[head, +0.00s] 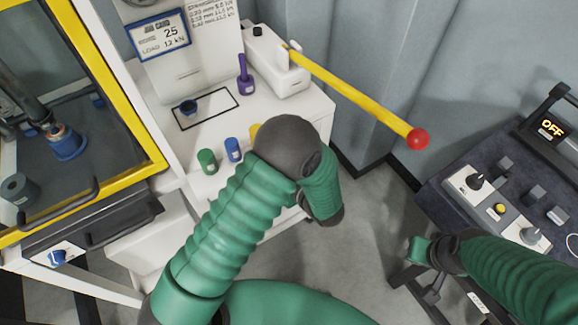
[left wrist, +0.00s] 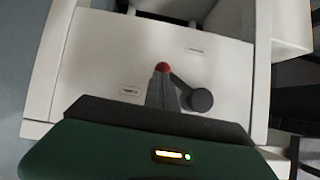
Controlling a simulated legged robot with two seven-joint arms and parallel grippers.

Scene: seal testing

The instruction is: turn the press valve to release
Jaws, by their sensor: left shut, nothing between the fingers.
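In the left wrist view, a dark grey round hub with a lever (left wrist: 198,99) sits on a white panel. The lever runs up-left to a red tip (left wrist: 163,67); it looks like the press valve. My left gripper's grey fingers (left wrist: 162,90) are shut and empty. They overlap the lever's red end in the picture; I cannot tell whether they touch. In the head view my left arm bends down beside the white press stand, and its gripper and this valve are hidden. My right arm comes in from the right, but its gripper does not show.
A yellow pump handle (head: 350,92) with a red ball sticks out over the floor. Green (head: 207,161) and blue (head: 233,149) parts stand on the white press (head: 280,120). A yellow-framed chamber (head: 95,55) is at left; a dark console (head: 470,165) showing OFF is at right.

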